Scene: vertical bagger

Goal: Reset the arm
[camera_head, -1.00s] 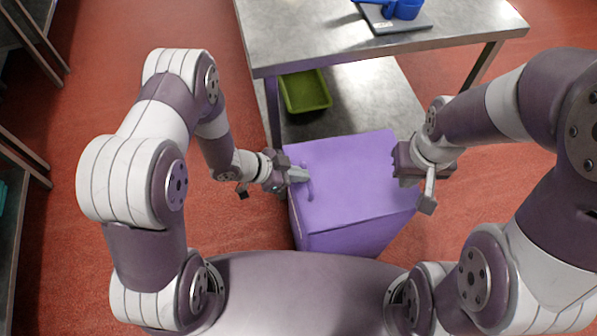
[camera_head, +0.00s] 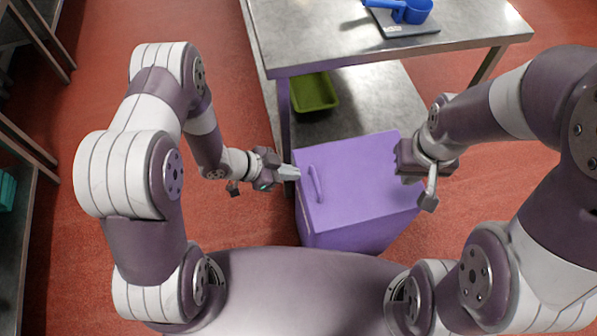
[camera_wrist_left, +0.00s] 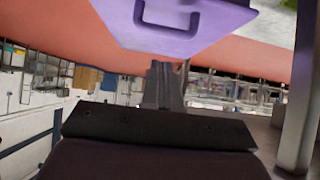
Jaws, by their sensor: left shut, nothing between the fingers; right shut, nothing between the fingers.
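My left gripper (camera_head: 288,172) is shut and empty, just left of the purple box (camera_head: 362,190) and its handle (camera_head: 317,184). In the left wrist view its closed fingers (camera_wrist_left: 163,86) point toward the box's handle (camera_wrist_left: 167,22), with a gap between them. My right gripper (camera_head: 408,160) hangs above the right part of the purple box. It is shut with nothing visible held, though its fingertips are partly hidden by its own body.
A steel table (camera_head: 330,45) stands ahead, with a blue scoop (camera_head: 408,10) on a dark scale (camera_head: 400,27). A green bin (camera_head: 314,93) sits on its lower shelf. Steel racks (camera_head: 22,160) stand at the far left.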

